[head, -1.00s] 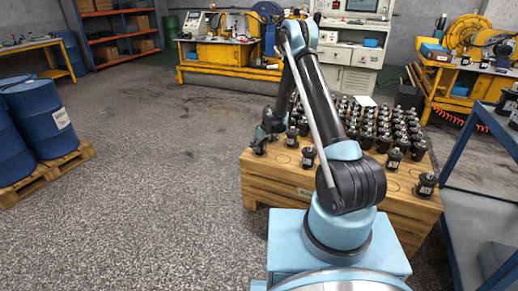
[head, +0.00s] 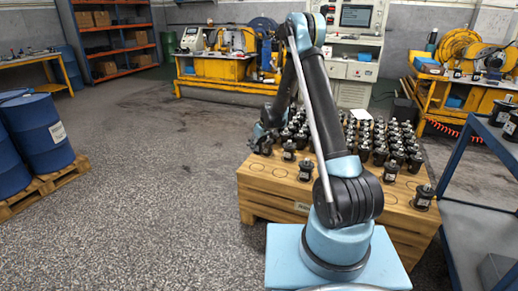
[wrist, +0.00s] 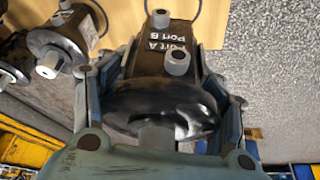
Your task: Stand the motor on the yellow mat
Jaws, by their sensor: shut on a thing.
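My gripper (wrist: 163,80) is shut on a black motor (wrist: 190,95) in the wrist view. One finger lies on each side of the motor body, and its label reads Port A and Port B, beside grey port fittings. In the head view my gripper (head: 263,138) is at the far left corner of the wooden crate, small and dark, and the held motor cannot be made out there. Several like motors (head: 408,145) stand upright on the crate top. I cannot make out the yellow mat in either view.
The wooden crate (head: 270,200) has empty marked circles along its front. A blue-framed shelf cart (head: 475,225) stands at the right. Blue barrels (head: 38,130) stand on a pallet at the left. Yellow workbenches (head: 215,75) are at the back. Open floor lies left of the crate.

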